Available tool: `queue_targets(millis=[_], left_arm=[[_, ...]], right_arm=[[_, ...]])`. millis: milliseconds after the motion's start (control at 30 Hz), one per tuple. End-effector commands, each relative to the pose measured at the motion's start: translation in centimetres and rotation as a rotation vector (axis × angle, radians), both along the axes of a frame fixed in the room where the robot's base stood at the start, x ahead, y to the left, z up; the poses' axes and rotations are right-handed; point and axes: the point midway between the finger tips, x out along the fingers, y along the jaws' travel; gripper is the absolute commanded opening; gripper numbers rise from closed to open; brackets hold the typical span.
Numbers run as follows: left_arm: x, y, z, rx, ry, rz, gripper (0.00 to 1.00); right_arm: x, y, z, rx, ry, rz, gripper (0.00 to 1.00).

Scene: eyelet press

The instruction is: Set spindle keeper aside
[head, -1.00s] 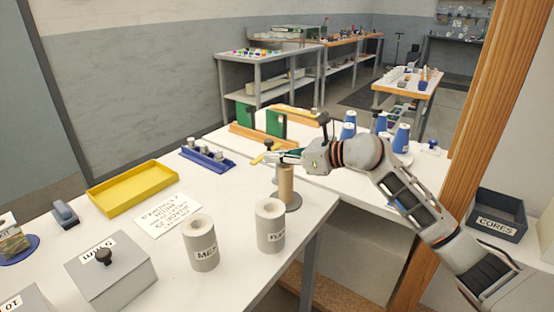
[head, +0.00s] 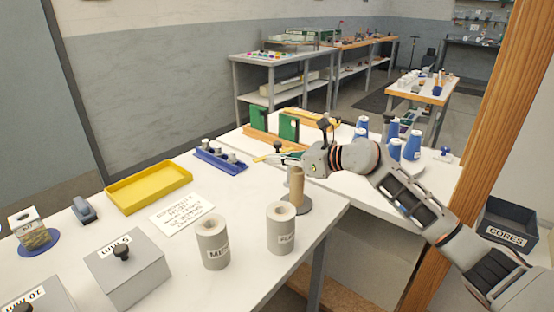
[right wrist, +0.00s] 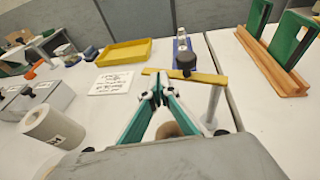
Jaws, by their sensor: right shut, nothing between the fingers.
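The spindle keeper appears to be a flat yellow bar (right wrist: 205,77) with a black knob (right wrist: 187,62), level above the table. In the head view its yellow end (head: 264,158) and knob (head: 277,147) show just left of my gripper. A grey post (right wrist: 213,104) stands under the bar's right part; whether they touch I cannot tell. My right gripper (right wrist: 156,82) is shut and empty, its green fingertips close to the bar's left part. It also shows in the head view (head: 284,157), above a tan core (head: 296,185) on a round grey base (head: 304,204).
Two pale rolls (head: 281,229) (head: 212,243) stand in front. A yellow tray (head: 148,188), a written card (head: 182,214) and a blue rack (head: 220,162) lie to the left. Blue cones (head: 412,146) stand right, beyond my arm.

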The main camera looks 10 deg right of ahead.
Motion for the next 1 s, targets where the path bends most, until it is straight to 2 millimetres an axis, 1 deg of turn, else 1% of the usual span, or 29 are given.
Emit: queue_targets(millis=[367, 700, 833, 1000], left_arm=[[0.6, 0.0, 0.7, -0.001, -0.016, 0.002, 0.4], [0.5, 0.1, 0.5, -0.001, -0.015, 0.002, 0.4], [0.5, 0.1, 0.4, 0.0, -0.012, 0.002, 0.4], [0.8, 0.1, 0.8, 0.001, -0.019, 0.002, 0.4]], right_arm=[[0.0, -0.2, 0.0, 0.0, 0.0, 0.0, 0.0], [-0.3, -1.5, 0.0, 0.0, 0.0, -0.001, 0.0], [-0.3, -1.6, 0.0, 0.0, 0.0, 0.0, 0.0], [-0.5, -2.1, 0.5, -0.002, -0.002, 0.0, 0.0]])
